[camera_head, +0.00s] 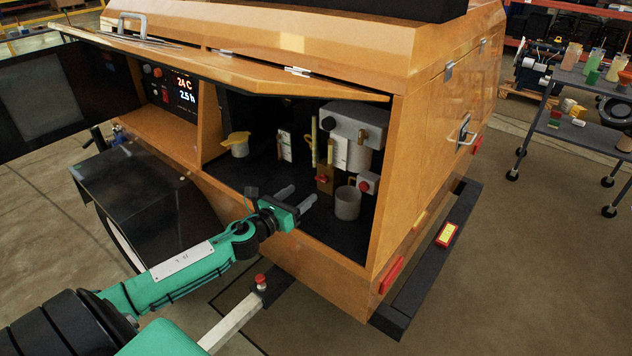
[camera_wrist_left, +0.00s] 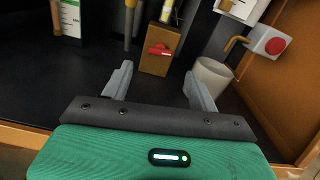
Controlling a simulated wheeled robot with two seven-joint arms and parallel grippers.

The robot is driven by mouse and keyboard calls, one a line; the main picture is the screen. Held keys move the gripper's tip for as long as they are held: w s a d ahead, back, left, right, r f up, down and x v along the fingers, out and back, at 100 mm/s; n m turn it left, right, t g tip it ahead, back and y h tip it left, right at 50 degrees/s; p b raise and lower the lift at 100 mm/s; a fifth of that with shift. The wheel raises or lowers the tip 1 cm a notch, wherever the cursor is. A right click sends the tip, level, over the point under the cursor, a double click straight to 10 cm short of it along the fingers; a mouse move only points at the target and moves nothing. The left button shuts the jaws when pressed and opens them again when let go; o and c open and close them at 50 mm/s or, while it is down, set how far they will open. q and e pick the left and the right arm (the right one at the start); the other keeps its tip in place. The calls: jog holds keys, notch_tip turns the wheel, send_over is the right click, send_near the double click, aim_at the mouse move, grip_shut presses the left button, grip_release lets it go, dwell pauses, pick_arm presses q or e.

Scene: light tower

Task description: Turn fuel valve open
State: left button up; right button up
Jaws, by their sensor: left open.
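The fuel valve is a small red handle (camera_head: 321,179) on a brass-brown block (camera_head: 325,187) inside the open compartment of the orange light tower. In the left wrist view the red handle (camera_wrist_left: 159,50) lies roughly crosswise on the front of the block (camera_wrist_left: 160,62). My left gripper (camera_head: 297,196) is open and empty at the compartment's front edge, short of the valve. In the left wrist view its fingers (camera_wrist_left: 158,82) point toward the block, which sits between and beyond them. My right gripper is not in view.
A grey cup (camera_head: 347,203) stands right of the valve, below a box with a red button (camera_head: 365,184). A yellow-topped filler (camera_head: 237,144) is at the left. The raised orange door (camera_head: 240,72) hangs above. The dark compartment floor (camera_head: 270,176) left of the valve is clear.

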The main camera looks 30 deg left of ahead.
aim_at(320, 179)
pick_arm(q)
jog(key=w, duration=0.6)
jog(key=shift+w+d+p, duration=0.2)
jog(key=shift+d+p, duration=0.05)
jog(key=shift+p, duration=0.1)
jog(key=shift+w, duration=0.8)
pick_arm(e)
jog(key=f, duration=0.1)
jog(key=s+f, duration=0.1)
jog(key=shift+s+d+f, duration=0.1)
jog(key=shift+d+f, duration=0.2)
pick_arm(q)
jog(key=shift+c, duration=0.4)
